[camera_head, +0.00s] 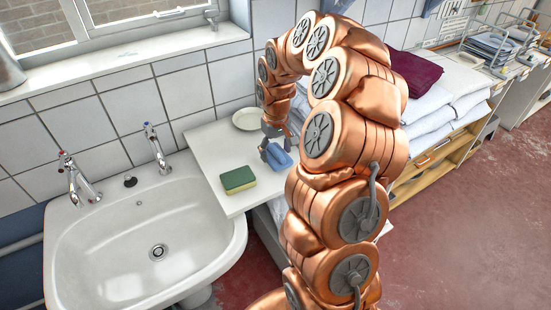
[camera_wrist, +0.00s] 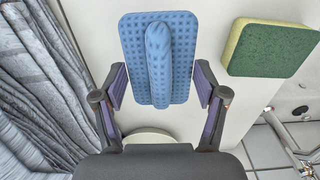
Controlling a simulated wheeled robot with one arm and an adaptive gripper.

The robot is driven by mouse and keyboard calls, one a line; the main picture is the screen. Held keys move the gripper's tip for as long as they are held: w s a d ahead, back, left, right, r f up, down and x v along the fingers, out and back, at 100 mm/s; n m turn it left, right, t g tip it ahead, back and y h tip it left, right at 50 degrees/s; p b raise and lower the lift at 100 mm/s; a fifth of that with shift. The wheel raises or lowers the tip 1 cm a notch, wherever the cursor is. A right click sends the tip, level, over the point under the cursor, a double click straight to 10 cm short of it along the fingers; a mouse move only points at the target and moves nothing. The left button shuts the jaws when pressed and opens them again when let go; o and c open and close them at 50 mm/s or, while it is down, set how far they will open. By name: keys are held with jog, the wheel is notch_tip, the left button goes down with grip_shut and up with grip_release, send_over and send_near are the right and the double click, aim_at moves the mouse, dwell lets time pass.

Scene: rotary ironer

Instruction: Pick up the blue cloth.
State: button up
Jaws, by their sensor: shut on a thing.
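The blue cloth (camera_head: 279,157) is at the white counter beside the sink, right of the sponge. In the wrist view the cloth (camera_wrist: 181,62) is a dimpled blue rectangle with a thick rolled ridge along its middle. My gripper (camera_head: 272,142) points down at it and is shut on it. In the wrist view the fingers of my gripper (camera_wrist: 160,85) are at its left and right sides. I cannot tell whether the cloth touches the counter or is a little above it. My arm hides part of the counter's right side.
A green and yellow sponge (camera_head: 238,180) lies close left of the cloth. A pale dish (camera_head: 249,118) stands behind it near the tiled wall. The sink (camera_head: 130,240) with two taps is at left. Folded white linen (camera_head: 430,105) and a dark red cloth (camera_head: 415,72) are at right.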

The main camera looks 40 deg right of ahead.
jog(key=s+a+b, duration=0.2)
jog(key=s+a, duration=0.1)
jog(key=s, duration=0.4)
jog(key=s+a+r+b, duration=0.1)
jog(key=s+a+b, duration=0.2)
jog(key=s, duration=0.4)
jog(key=shift+s+r, duration=0.25)
jog(key=shift+s, duration=0.1)
jog(key=shift+a, duration=0.1)
